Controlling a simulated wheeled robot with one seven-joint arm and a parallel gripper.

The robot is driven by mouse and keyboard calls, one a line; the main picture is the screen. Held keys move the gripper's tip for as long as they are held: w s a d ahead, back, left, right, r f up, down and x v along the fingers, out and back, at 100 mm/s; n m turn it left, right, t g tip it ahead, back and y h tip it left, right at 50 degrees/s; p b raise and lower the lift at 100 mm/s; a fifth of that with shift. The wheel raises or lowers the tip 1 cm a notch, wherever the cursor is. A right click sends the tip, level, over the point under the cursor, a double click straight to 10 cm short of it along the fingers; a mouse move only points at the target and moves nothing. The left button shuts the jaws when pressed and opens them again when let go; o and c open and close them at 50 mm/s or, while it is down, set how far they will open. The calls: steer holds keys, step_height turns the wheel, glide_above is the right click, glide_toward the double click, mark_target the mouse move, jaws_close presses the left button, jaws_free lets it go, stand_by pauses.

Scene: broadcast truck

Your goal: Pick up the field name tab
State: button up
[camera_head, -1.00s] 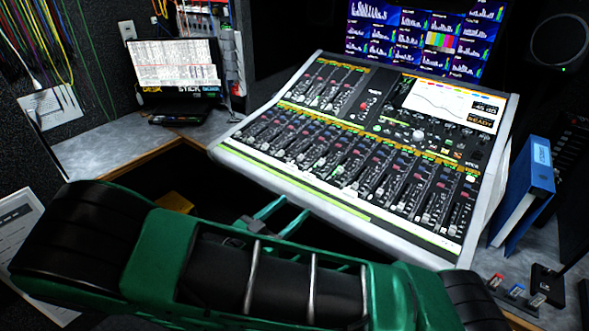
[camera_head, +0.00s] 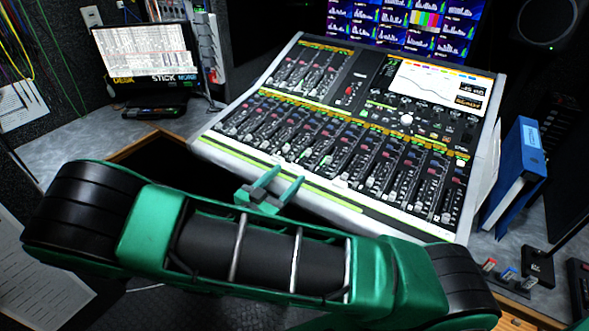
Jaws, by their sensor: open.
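Three small tab-like pieces with coloured tops stand in a row on the counter at the lower right: a red-topped one (camera_head: 489,265), a blue-topped one (camera_head: 508,275) and a greyish one (camera_head: 528,284). Their lettering is too small to read, so I cannot tell which, if any, is the field name tab. My gripper (camera_head: 284,179) has two green fingers, parallel and apart, with nothing seen between them. It is at the front edge of the mixing console (camera_head: 320,190), well to the left of the small pieces. I cannot tell its height above the console.
A blue binder (camera_head: 518,172) stands right of the console. A dark stand (camera_head: 538,262) is beside the small pieces. The grey counter (camera_head: 85,137) at left has free room.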

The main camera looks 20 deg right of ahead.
mark_target(296, 169)
steer(key=shift+x, duration=1.45)
steer(key=shift+c, duration=0.3)
steer(key=c, duration=1.1)
steer(key=shift+o, duration=0.2)
steer(key=shift+r, duration=0.2)
